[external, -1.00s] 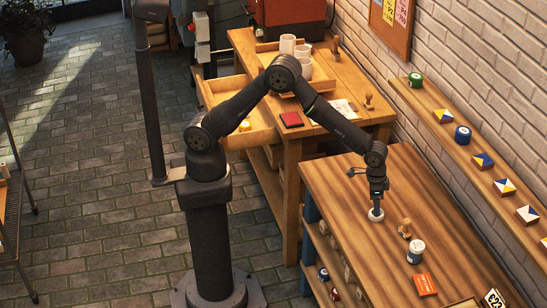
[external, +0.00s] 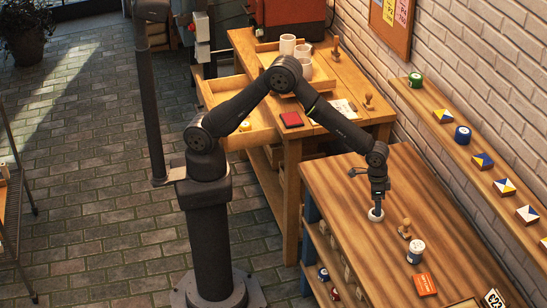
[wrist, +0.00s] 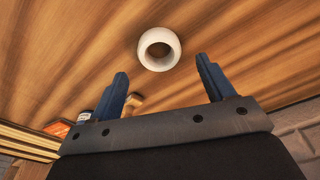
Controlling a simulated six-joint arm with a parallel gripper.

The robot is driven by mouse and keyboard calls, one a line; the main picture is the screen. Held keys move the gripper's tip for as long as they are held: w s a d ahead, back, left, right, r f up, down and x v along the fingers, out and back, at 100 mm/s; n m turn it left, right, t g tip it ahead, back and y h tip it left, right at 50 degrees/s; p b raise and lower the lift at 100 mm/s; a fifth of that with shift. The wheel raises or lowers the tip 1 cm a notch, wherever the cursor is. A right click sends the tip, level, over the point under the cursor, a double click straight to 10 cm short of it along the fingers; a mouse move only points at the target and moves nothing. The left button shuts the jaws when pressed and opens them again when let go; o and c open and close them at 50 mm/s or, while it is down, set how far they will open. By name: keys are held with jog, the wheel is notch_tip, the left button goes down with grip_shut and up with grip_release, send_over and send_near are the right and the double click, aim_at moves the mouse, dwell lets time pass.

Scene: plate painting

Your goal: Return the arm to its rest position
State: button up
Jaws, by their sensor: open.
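My gripper (external: 378,202) points down over the wooden table at the right in the external view. In the wrist view its two blue fingers (wrist: 162,72) are spread apart with nothing between them. A small white cup (wrist: 159,49) with a round opening stands on the table just beyond the fingertips. The cup also shows below my gripper in the external view (external: 375,216), partly hidden by it. The external view is too small to tell the exact gap between them.
On the same table (external: 345,198) are a wooden stamp (external: 405,229), a white-and-blue jar (external: 416,252) and an orange box (external: 425,284). A wall shelf (external: 466,155) runs along the right. Behind stands a workbench with an open drawer (external: 251,137).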

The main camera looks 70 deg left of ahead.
notch_tip(320, 180, down, 4)
jog(key=shift+r, duration=0.25)
notch_tip(320, 180, up, 11)
jog(key=s, duration=0.1)
jog(key=f, duration=0.8)
jog(key=w+f, duration=0.1)
jog(key=f, duration=0.2)
jog(key=shift+f, duration=0.4)
jog(key=r, duration=0.5)
jog(key=shift+s+d+r, duration=0.15)
jog(key=shift+s+d, duration=0.15)
jog(key=shift+s, duration=0.1)
jog(key=s+d+r, duration=0.4)
jog(key=s+r, duration=0.3)
jog(key=s, duration=0.3)
notch_tip(320, 180, up, 17)
jog(key=w+a+n, duration=0.4)
jog(key=w+a, duration=1.1)
jog(key=a, duration=0.3)
jog(key=shift+a+r+y, duration=0.2)
jog(key=shift+a+y, duration=0.1)
jog(key=shift+a, duration=0.05)
